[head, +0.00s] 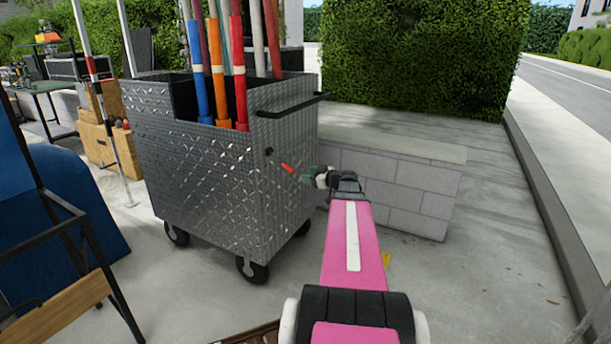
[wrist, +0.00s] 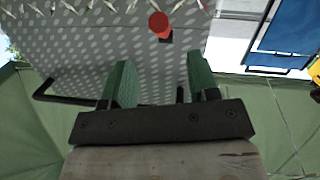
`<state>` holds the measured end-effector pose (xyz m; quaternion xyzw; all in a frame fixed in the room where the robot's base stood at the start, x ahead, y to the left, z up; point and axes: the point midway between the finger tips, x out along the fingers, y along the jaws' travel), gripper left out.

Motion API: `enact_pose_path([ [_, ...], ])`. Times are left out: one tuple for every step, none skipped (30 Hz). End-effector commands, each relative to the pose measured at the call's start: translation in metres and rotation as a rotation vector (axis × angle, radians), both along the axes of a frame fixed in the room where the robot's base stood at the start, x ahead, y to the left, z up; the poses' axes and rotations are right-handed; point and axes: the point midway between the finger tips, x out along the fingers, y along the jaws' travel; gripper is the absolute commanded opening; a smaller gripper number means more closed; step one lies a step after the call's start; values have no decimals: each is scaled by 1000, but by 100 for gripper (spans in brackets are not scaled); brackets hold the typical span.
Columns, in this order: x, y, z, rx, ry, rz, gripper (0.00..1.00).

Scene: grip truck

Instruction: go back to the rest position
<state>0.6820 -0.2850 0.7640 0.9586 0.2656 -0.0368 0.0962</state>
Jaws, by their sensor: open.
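My gripper (head: 320,178) is at the end of my pink arm, close to the right-hand side of the metal cart (head: 215,180). In the wrist view its two green fingers (wrist: 160,72) stand apart with nothing between them. A small red piece (head: 287,168) shows just past the fingertips, against the cart's side. In the wrist view it is a red round end (wrist: 159,22) beside a small black patch on the cart's dotted metal panel (wrist: 90,45). It lies beyond the fingers; I cannot tell whether it is fixed to the cart.
The wheeled cart holds several upright coloured poles (head: 217,70) and has a black handle (head: 292,106). A low block wall (head: 390,185) stands behind my gripper. A blue item and dark frame (head: 95,235) are at left. Pavement at right (head: 490,270) is clear.

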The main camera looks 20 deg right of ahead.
Motion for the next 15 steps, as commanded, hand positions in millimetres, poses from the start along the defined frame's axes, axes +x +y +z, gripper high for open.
enact_pose_path([
  [-1,0,0,0,0,0,55],
  [-1,0,0,0,0,0,55],
  [-1,0,0,0,0,0,55],
  [0,0,0,0,0,0,55],
  [0,0,0,0,0,0,55],
  [0,0,0,0,0,0,55],
  [0,0,0,0,0,0,55],
  [0,0,0,0,0,0,55],
  [0,0,0,0,0,0,55],
  [0,0,0,0,0,0,55],
  [0,0,0,0,0,0,55],
  [0,0,0,0,0,0,55],
  [0,0,0,0,0,0,55],
  [0,1,0,1,3,0,55],
  [-1,4,-2,3,11,5,55],
])
